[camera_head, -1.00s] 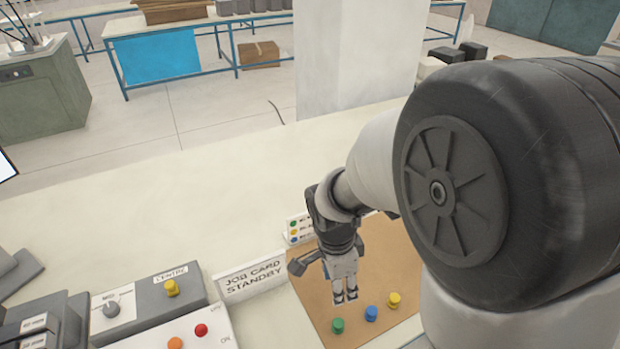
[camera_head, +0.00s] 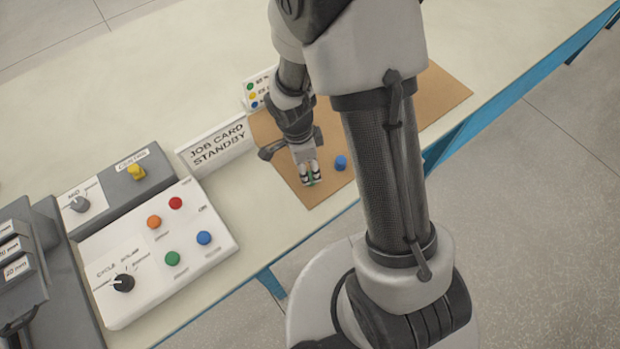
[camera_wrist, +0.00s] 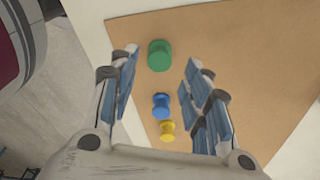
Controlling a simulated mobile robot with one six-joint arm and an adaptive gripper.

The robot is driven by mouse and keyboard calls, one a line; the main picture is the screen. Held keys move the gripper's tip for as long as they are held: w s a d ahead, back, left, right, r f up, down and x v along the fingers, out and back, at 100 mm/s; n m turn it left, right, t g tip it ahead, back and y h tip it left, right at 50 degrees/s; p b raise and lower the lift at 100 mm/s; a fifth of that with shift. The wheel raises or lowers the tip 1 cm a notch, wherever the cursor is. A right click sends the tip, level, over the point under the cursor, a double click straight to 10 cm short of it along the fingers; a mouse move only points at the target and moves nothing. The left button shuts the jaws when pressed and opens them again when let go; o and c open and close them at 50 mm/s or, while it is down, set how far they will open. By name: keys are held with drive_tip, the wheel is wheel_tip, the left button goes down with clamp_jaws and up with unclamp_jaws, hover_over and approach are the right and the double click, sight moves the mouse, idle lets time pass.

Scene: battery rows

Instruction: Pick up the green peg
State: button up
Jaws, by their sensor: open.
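The green peg (camera_wrist: 159,55) stands on the brown mat (camera_wrist: 225,40) in the wrist view, between the spread fingertips of my gripper (camera_wrist: 160,66). It looks clear of both fingers there. In the head view my gripper (camera_head: 310,174) reaches down over the mat (camera_head: 445,90), and only a little of the green peg (camera_head: 311,182) shows between its fingertips. My gripper is open and holds nothing. Whether the fingertips are level with the peg is hard to tell.
A blue peg (camera_head: 341,163) stands close by on the right. A yellow peg (camera_wrist: 167,130) shows beyond the blue one in the wrist view; my arm hides it in the head view. A job card sign (camera_head: 216,146) and a control panel (camera_head: 160,250) lie to the left.

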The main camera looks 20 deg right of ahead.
sight(310, 175)
drive_tip(key=f, duration=0.1)
drive_tip(key=f+b, duration=0.1)
drive_tip(key=f, duration=0.1)
drive_tip(key=f+b, duration=0.1)
drive_tip(key=f, duration=0.1)
drive_tip(key=shift+d+f, duration=0.1)
drive_tip(key=shift+d, duration=0.15)
drive_tip(key=c, duration=0.9)
